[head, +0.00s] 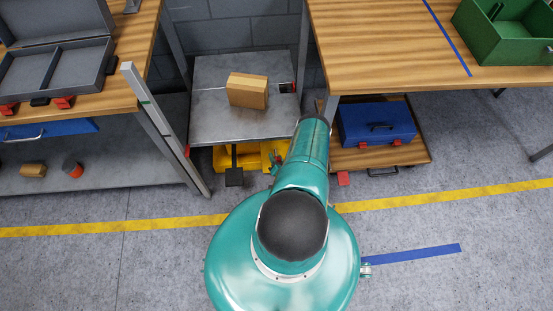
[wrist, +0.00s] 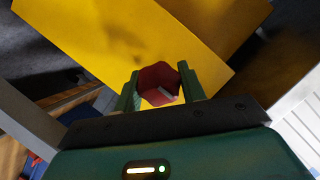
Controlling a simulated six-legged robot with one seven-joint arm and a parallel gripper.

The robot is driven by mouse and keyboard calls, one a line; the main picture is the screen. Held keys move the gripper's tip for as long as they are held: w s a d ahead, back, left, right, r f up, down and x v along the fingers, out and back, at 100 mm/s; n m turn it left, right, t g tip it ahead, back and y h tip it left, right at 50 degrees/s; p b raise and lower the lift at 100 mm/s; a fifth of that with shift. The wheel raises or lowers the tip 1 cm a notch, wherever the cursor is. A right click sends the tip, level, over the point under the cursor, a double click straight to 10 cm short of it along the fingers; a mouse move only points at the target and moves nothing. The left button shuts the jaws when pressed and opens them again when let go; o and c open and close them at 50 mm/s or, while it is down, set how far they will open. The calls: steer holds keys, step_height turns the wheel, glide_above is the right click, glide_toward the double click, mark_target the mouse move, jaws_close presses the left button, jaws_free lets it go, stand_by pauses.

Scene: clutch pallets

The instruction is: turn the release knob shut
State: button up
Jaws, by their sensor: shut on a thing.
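The red release knob (wrist: 158,82) shows in the wrist view, many-sided with a pale mark on its face. It sits in front of a yellow body (wrist: 120,40). My gripper (wrist: 157,76) has a green finger on each side of the knob and is shut on it. In the head view the grey-topped lift table (head: 215,122) has a yellow base (head: 221,158). My gripper (head: 275,160) is low at the right of that base, partly behind my arm.
A cardboard box (head: 247,91) rests on the lift table's top. A black pedal (head: 234,177) sticks out at the front. A wooden dolly (head: 350,159) with a blue toolbox (head: 376,123) stands close on the right. A grey post (head: 165,130) is on the left. The floor in front is clear.

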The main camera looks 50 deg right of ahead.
steer(key=o, duration=1)
steer(key=v, duration=1.3)
steer(key=shift+s+a+r, duration=0.15)
steer(key=shift+s+r, duration=0.05)
steer(key=shift+s, duration=0.1)
steer(key=shift+s+a, duration=0.1)
